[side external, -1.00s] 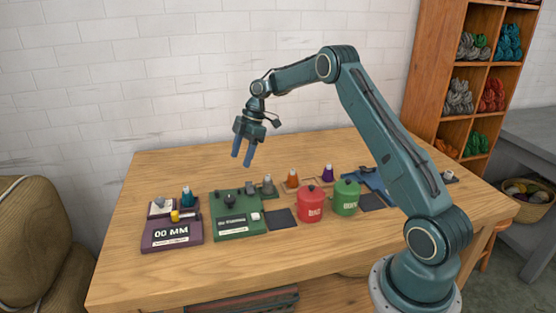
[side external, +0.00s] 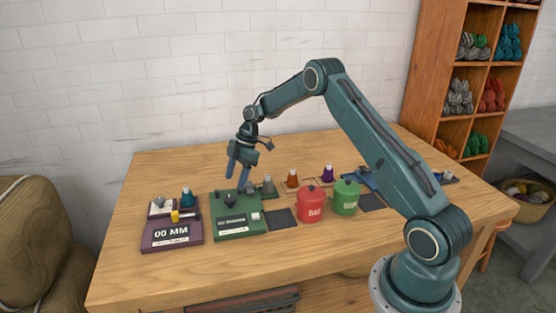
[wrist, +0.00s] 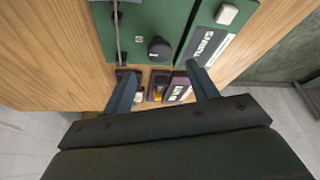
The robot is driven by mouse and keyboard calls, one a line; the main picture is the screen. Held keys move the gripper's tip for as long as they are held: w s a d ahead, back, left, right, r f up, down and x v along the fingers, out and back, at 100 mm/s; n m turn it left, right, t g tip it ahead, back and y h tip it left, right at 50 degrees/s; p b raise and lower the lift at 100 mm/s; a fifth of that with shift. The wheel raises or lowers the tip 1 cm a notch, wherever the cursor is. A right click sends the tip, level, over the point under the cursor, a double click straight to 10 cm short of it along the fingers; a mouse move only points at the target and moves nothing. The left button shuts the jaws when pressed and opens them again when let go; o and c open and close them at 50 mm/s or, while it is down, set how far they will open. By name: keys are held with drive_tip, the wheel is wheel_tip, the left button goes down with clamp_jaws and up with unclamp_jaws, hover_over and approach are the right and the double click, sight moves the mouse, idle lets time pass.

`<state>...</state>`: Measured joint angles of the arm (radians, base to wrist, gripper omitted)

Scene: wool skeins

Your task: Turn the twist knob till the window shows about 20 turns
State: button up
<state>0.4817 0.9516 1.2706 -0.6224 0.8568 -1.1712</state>
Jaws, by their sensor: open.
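The green device (side external: 222,234) sits on the table, left of centre. Its dark round twist knob (side external: 230,198) is on its top, and its dark window (side external: 232,220) is on the front; the number is too small to read. My gripper (side external: 237,182) is open and empty, fingers pointing down, just above the knob. In the wrist view the knob (wrist: 160,49) shows a little beyond the space between my open fingertips (wrist: 160,70), not gripped. The window (wrist: 208,44) shows there partly, with my right finger near it.
A purple device (side external: 172,232) reading "00 MM" stands left of the green one. A red canister (side external: 311,204) and a green canister (side external: 346,197) stand to the right. The table front is clear.

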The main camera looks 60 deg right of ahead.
sight(230, 198)
drive_tip(key=shift+x, duration=3.25)
drive_tip(key=shift+c, duration=0.5)
drive_tip(key=c, duration=0.9)
drive_tip(key=shift+o, duration=0.2)
